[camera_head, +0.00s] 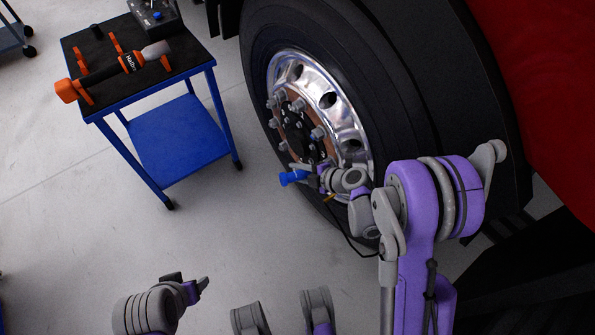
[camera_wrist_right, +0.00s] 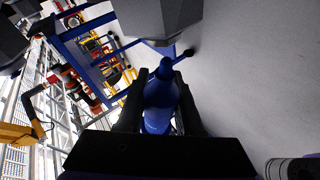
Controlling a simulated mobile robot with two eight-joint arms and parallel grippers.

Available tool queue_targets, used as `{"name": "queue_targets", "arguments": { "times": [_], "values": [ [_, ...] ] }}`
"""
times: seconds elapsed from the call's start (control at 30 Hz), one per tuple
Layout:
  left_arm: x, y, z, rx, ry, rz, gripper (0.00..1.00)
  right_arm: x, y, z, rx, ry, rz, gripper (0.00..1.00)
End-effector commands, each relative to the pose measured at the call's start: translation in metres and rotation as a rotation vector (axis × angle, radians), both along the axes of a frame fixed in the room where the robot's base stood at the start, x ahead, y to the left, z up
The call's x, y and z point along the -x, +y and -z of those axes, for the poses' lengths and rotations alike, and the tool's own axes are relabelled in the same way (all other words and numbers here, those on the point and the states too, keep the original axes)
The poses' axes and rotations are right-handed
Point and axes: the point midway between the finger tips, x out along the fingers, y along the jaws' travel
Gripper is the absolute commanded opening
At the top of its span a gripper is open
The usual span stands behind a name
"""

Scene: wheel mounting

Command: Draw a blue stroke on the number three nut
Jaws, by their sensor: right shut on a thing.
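My right gripper (camera_head: 308,174) is shut on a blue marker (camera_head: 293,177), beside the lower part of the wheel's hub. In the right wrist view the marker (camera_wrist_right: 160,98) stands between the two dark fingers (camera_wrist_right: 158,110), its narrow end pointing up the picture. The wheel nuts (camera_head: 317,133) are grey and ring the brown and black hub; several show. No numbers are legible on them, so I cannot tell which is number three. Whether the marker touches a nut is unclear. My left gripper (camera_head: 204,284) is low in the head view, away from the wheel; its finger opening cannot be made out.
The large black tyre (camera_head: 264,60) and polished rim (camera_head: 345,108) stand beside a red body (camera_head: 540,80). A blue cart (camera_head: 150,105) at the left carries an orange and black tool (camera_head: 115,70). Grey floor (camera_head: 90,220) is clear between cart and wheel.

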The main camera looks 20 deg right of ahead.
Motion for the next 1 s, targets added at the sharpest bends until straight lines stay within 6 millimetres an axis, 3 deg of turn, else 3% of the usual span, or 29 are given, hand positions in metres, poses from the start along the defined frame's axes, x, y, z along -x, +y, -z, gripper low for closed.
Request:
{"name": "queue_targets", "arguments": {
  "times": [1.0],
  "values": [
    [0.000, 0.000, -0.001, 0.000, 0.000, 0.000, 0.65, -0.004, -0.011, 0.000, 0.000, 0.000, 0.000, 0.00]
  ]
}}
